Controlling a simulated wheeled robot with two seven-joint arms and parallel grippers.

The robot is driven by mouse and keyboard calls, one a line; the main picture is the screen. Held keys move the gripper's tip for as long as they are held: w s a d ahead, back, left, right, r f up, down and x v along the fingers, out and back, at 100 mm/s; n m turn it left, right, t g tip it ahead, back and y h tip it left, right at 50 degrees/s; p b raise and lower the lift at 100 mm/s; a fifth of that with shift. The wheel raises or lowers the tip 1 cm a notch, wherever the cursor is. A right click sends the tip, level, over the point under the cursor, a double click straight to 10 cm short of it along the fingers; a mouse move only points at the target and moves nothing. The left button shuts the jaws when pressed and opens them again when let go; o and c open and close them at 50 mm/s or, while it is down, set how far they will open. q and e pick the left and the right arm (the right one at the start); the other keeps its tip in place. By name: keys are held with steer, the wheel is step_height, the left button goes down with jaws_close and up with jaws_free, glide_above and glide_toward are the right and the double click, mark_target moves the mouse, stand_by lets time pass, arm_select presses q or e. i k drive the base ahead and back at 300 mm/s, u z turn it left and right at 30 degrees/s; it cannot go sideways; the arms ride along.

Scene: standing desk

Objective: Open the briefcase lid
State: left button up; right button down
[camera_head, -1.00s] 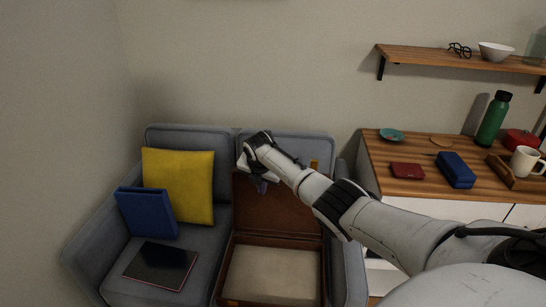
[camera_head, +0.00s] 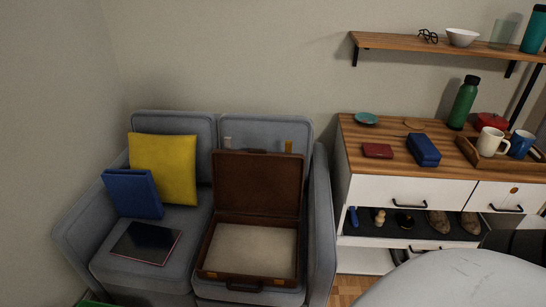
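The brown briefcase (camera_head: 204,262) lies on the right seat of the grey sofa. Its lid (camera_head: 258,185) stands up, open, leaning back towards the sofa's backrest. The light beige inside of the base (camera_head: 252,250) shows and looks empty. The handle (camera_head: 244,287) is at the front edge. Neither of my grippers is in view, and nothing touches the briefcase.
The grey sofa (camera_head: 325,215) also holds a yellow cushion (camera_head: 165,168), a blue binder-like object (camera_head: 133,193) and a dark flat tablet-like item (camera_head: 147,242). A wood-topped cabinet (camera_head: 355,140) with several items stands at the right, below a shelf (camera_head: 400,42).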

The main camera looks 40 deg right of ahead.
mark_target(260, 182)
steer(key=u, duration=0.1)
steer(key=k, duration=0.7)
steer(key=z, duration=0.95)
steer(key=i, duration=0.9)
steer(key=u, duration=0.45)
steer(key=i, duration=0.65)
steer(key=u, duration=0.45)
